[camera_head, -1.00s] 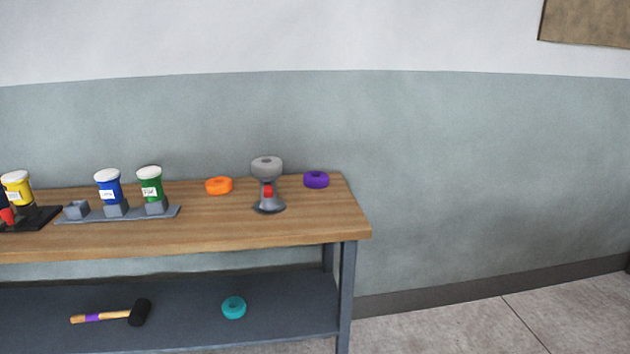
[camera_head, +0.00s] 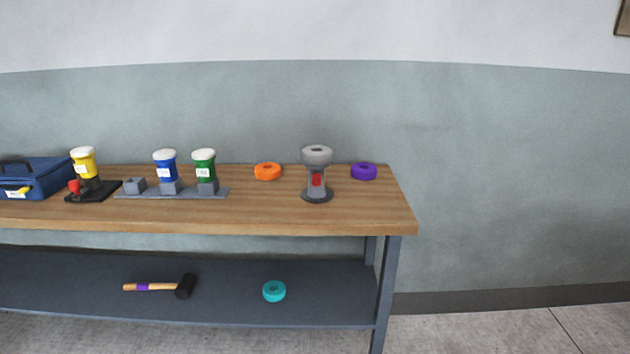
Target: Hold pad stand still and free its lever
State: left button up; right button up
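The pad stand (camera_head: 316,187) stands upright on the wooden bench top, right of centre in the head view. It has a dark round base, a grey post and a grey ring-shaped pad (camera_head: 317,154) on top. A small red lever (camera_head: 317,179) shows on the front of the post; its exact position is too small to tell. Neither of my grippers is in view, and nothing touches the stand.
An orange ring (camera_head: 267,171) and a purple ring (camera_head: 363,171) flank the stand. A grey rack (camera_head: 215,193) with blue and green jars, a yellow jar (camera_head: 84,162) and a blue case (camera_head: 38,176) are left. A mallet (camera_head: 160,287) and teal ring (camera_head: 274,291) lie on the lower shelf (camera_head: 225,300).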

aim_at(316, 176)
jog(key=k, duration=0.15)
jog(key=z, duration=3.05)
jog(key=i, duration=0.1)
jog(key=u, duration=2.1)
jog(key=i, duration=1)
jog(key=u, duration=0.3)
